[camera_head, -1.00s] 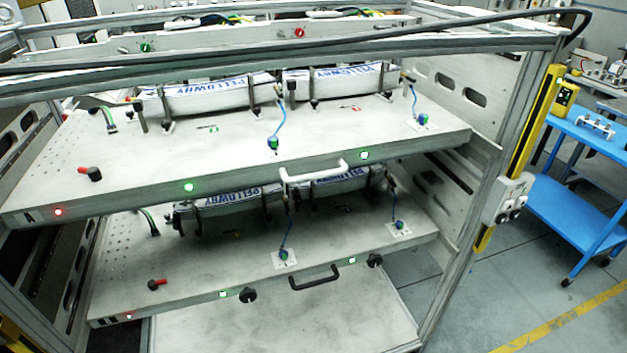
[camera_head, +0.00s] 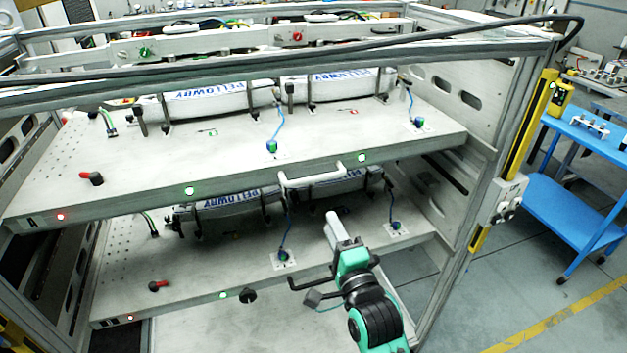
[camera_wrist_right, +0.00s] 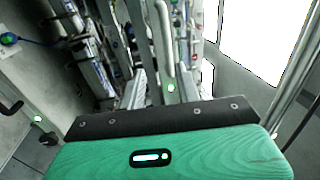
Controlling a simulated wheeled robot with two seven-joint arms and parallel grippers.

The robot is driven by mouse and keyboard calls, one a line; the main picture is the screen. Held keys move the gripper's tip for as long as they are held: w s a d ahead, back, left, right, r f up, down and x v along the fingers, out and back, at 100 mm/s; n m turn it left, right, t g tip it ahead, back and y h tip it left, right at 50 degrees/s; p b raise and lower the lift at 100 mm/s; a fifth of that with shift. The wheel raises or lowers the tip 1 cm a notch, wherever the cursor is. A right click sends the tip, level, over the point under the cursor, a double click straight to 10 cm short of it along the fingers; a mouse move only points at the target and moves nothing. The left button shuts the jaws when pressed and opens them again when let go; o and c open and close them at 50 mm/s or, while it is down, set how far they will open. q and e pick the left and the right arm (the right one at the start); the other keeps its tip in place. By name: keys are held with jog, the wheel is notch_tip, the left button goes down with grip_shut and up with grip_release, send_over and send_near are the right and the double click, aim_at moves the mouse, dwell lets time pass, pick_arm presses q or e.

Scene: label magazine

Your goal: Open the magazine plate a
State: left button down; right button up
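Magazine plate a (camera_head: 135,184) is the upper pale plate in the head view, with the letter A at its left front corner. A white bar handle (camera_head: 312,177) sits on its front edge; it also shows in the right wrist view (camera_wrist_right: 163,35). My right gripper (camera_head: 333,217) reaches up from below, in front of the lower plate and a little below and right of the handle. In the right wrist view its two fingers (camera_wrist_right: 162,82) stand apart with nothing between them, and the handle lies beyond. My left gripper is not in view.
A lower plate (camera_head: 180,280) sits under plate a; my right arm partly hides its black handle (camera_head: 302,284). A blue cart (camera_head: 570,210) stands right of the metal frame.

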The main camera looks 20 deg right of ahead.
aim_at(314, 179)
jog(key=w+r+p, duration=0.1)
jog(key=w, duration=0.3)
jog(key=w+r+p, duration=0.1)
jog(key=w+p, duration=0.1)
jog(key=w, duration=0.3)
jog(key=w+r+p, duration=0.1)
jog(key=w, duration=0.3)
jog(key=shift+w+a+r+p, duration=0.15)
jog(key=shift+r+p, duration=0.15)
jog(key=shift+p, duration=0.1)
grip_shut()
